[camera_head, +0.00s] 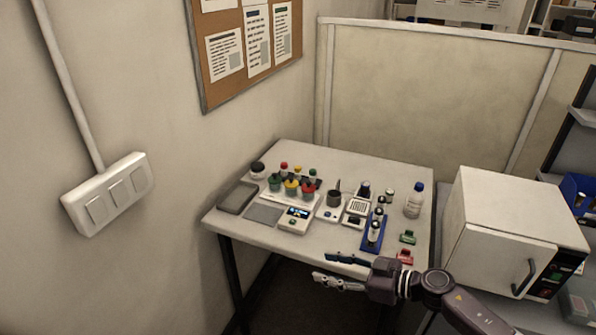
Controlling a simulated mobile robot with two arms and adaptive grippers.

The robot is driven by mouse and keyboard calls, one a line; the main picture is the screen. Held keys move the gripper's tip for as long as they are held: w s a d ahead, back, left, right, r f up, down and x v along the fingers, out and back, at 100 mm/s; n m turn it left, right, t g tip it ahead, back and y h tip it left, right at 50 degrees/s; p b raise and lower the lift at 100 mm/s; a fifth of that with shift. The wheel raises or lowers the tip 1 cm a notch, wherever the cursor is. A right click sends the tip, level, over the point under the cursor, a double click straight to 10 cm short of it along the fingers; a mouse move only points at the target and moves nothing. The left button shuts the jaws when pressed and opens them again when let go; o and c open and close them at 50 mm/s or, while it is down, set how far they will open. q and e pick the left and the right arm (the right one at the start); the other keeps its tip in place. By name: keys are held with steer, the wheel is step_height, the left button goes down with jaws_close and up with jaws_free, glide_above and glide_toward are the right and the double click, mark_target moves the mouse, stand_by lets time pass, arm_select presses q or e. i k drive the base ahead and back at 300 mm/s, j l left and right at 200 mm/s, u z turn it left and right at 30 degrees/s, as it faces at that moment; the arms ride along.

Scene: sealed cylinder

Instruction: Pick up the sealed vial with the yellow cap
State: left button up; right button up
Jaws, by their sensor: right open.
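Several small containers with coloured caps stand together on the left half of the table. A yellow-capped container (292,187) is in the front row, between a green-capped one (275,183) and a red-capped one (308,190). A smaller yellow top (298,169) shows behind it, partly hidden. At this size I cannot tell which of the two is the sealed vial. My right gripper (321,266) is open and empty at the table's front edge, its fingers pointing left, well apart from the yellow-capped containers. My left gripper is not in view.
The white table (385,171) also carries a scale (296,219), a blue rack (373,234), a white bottle with a blue cap (414,201) and small red and green items near the front right. A white oven-like box (497,228) stands on the right. Walls close off the left and back.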

mark_target(297, 169)
steer(key=i, duration=1.8)
